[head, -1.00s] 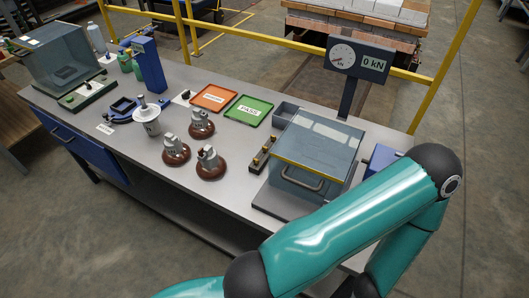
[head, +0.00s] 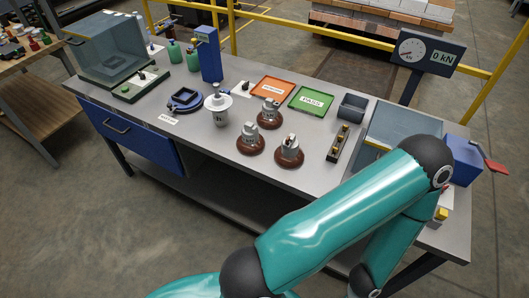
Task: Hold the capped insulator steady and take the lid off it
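A pale insulator (head: 218,109) stands upright on the bench, with a wide white disc and a knob on top and a grey body below. It may be the capped one. Three brown insulators stand to its right, at the back (head: 269,115), left (head: 250,140) and right (head: 289,153). Each has a brown disc base and a grey metal top. Nothing holds any of them. Neither of my grippers shows. A teal arm of mine crosses the lower right, and its hand end is out of view.
Orange (head: 272,89) and green PASS (head: 311,101) trays lie behind the insulators. A blue ring fixture (head: 185,98) is left of the pale insulator. A clear box (head: 405,127) is partly behind my arm. The bench front (head: 215,158) is clear. A gauge (head: 427,51) reads 0 kN.

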